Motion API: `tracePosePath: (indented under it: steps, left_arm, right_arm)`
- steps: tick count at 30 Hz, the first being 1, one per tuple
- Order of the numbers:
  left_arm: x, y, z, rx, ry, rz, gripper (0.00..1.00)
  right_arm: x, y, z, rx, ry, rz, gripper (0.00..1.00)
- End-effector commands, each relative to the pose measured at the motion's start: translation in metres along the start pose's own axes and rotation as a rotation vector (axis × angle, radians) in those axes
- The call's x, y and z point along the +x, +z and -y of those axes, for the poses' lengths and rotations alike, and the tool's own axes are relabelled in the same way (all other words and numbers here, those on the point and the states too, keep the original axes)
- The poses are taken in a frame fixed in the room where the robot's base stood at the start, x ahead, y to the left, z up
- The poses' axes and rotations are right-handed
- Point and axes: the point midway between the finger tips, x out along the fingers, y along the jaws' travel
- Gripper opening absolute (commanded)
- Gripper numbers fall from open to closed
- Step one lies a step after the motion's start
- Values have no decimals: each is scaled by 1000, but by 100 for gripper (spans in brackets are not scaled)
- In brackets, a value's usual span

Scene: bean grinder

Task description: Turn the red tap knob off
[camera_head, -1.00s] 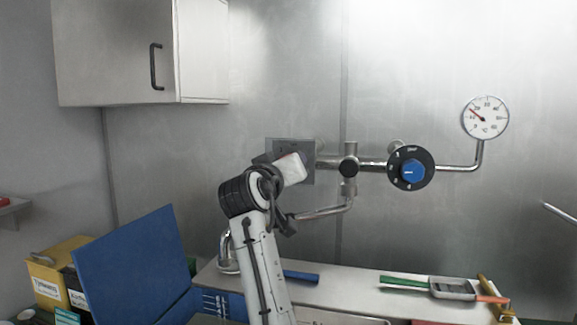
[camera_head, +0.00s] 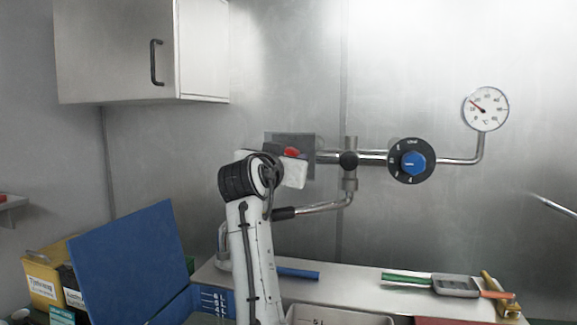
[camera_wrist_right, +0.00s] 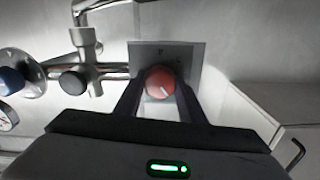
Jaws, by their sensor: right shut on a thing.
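The red tap knob (camera_head: 291,153) is on a grey square plate (camera_head: 305,141) on the steel wall, partly hidden by my right wrist in the head view. The right wrist view, which is upside down, shows the round red knob (camera_wrist_right: 160,80) with a white line pointing down and slightly right there. My right gripper (camera_wrist_right: 160,88) has its two dark fingers on either side of the knob, shut on it. In the head view its fingers are mostly hidden behind my wrist. My left gripper is not in view.
Chrome pipes lead right from the plate to a blue knob on a black dial (camera_head: 411,161) and a temperature gauge (camera_head: 486,108). A spout (camera_head: 318,207) hangs below. A wall cupboard (camera_head: 140,50) is upper left. The counter (camera_head: 350,288) holds coloured tools; a blue lid (camera_head: 130,262) stands at left.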

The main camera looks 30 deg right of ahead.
Motion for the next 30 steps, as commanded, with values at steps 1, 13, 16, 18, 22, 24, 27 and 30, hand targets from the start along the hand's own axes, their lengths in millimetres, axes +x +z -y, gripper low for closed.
tracePosePath:
  steps: [1, 13, 16, 18, 22, 24, 27, 30]
  left_arm:
    - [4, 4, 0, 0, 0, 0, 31]
    - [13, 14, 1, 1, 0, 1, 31]
    - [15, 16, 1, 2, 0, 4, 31]
    - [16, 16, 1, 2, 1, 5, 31]
    - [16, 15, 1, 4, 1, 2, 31]
    - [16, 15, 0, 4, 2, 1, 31]
    - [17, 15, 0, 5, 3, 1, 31]
    - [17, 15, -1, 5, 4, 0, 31]
  right_arm:
    - [0, 3, 0, 45, -1, 2, 14]
    - [0, 2, 0, 403, -1, 2, 14]
    - [0, 2, -1, 475, 0, 2, 14]
    - [0, 2, -1, 518, 0, 2, 14]
    - [0, 2, -1, 583, 0, 1, 14]
    - [0, 2, -1, 610, 0, 1, 14]
    - [0, 1, -1, 638, 0, 1, 14]
    - [0, 1, -1, 656, 0, 1, 14]
